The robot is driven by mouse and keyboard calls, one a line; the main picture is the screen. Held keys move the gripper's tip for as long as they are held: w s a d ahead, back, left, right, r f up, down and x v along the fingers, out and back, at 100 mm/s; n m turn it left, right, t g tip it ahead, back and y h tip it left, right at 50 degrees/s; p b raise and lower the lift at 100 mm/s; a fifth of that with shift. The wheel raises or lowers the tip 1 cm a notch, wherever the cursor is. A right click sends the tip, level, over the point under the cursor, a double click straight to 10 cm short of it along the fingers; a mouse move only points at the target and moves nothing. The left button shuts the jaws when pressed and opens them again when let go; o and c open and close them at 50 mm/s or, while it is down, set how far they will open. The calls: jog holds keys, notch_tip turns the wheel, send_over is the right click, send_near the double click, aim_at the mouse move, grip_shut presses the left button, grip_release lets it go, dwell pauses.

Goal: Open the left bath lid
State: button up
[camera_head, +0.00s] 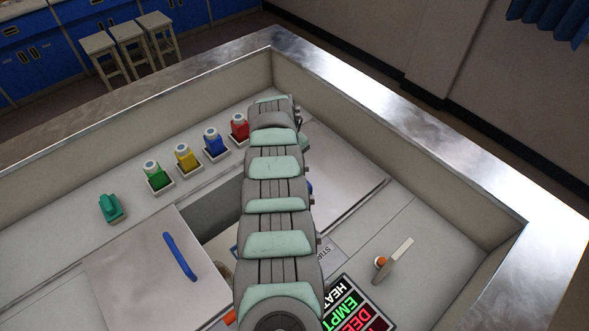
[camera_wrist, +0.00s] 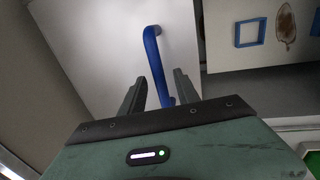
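The left bath lid (camera_head: 135,270) is a flat grey panel, lying closed, with a blue bar handle (camera_head: 180,256) that shows bare in the head view. A second, similar lid (camera_head: 345,180) lies to the right, partly behind my arm, with a bit of blue (camera_head: 309,187) at the arm's edge. My gripper (camera_wrist: 160,75) is hidden in the head view. In the wrist view its fingers are apart, with a blue handle (camera_wrist: 152,50) on a pale lid (camera_wrist: 95,40) running between them. Contact cannot be told, nor for certain which lid this is.
Green, yellow, blue and red bottles (camera_head: 184,158) stand in a row along the back. A green object (camera_head: 111,208) lies left of them. A lit sign (camera_head: 352,305) and an orange-and-white lever (camera_head: 385,262) are at the front right. Raised walls enclose the basin.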

jog(key=shift+r+p, duration=0.5)
jog(key=shift+p, duration=0.05)
notch_tip(320, 180, up, 10)
jog(key=s+a+p, duration=0.1)
jog(key=p, duration=0.2)
jog(key=shift+s+a+f, duration=0.2)
jog(key=shift+s+a, duration=0.05)
